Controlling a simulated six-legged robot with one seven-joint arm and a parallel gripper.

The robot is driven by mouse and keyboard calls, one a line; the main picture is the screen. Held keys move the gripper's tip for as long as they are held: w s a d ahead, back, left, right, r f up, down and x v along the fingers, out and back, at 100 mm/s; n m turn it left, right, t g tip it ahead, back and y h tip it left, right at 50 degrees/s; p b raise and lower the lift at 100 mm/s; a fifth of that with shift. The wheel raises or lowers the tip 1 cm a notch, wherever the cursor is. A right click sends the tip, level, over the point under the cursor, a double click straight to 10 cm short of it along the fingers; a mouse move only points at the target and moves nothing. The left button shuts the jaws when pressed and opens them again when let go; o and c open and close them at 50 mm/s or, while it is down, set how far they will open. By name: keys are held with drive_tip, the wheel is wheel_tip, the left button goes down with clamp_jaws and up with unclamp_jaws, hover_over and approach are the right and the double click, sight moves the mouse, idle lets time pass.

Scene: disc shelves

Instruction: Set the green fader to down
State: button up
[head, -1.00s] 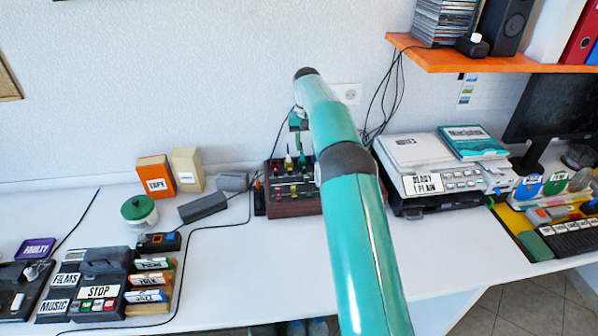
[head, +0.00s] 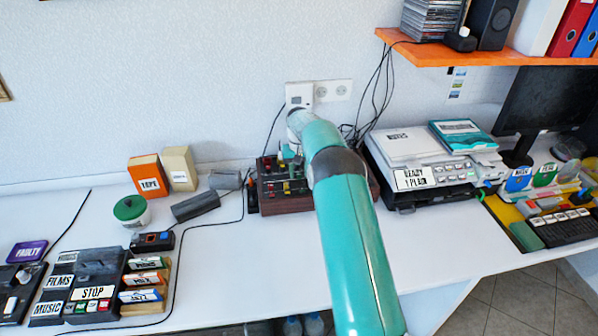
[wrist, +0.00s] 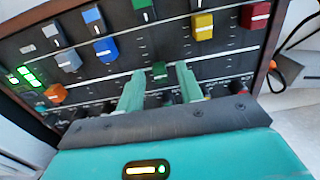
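The fader panel (wrist: 120,62) fills the wrist view; it is dark with wooden sides. In the head view the panel (head: 290,205) stands on the desk against the wall, partly behind my arm. A small dark green fader cap (wrist: 160,68) shows between the fingertips of my gripper (wrist: 160,75), lower in the picture than the blue cap (wrist: 106,48) and yellow cap (wrist: 203,26). My gripper's two teal fingers are apart, one on each side of the green cap, with visible gaps; I cannot tell whether either touches it. A green piece (wrist: 143,4) shows at the top edge.
A grey cap (wrist: 67,60), an orange cap (wrist: 54,93) and a red cap (wrist: 255,16) are on the panel. A row of dark knobs lies near my fingers. A printer-like device (head: 420,165) stands right of the panel, and a dark grey block (head: 195,206) lies left.

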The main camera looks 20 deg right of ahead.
drive_tip(key=shift+f, duration=0.2)
clamp_jaws()
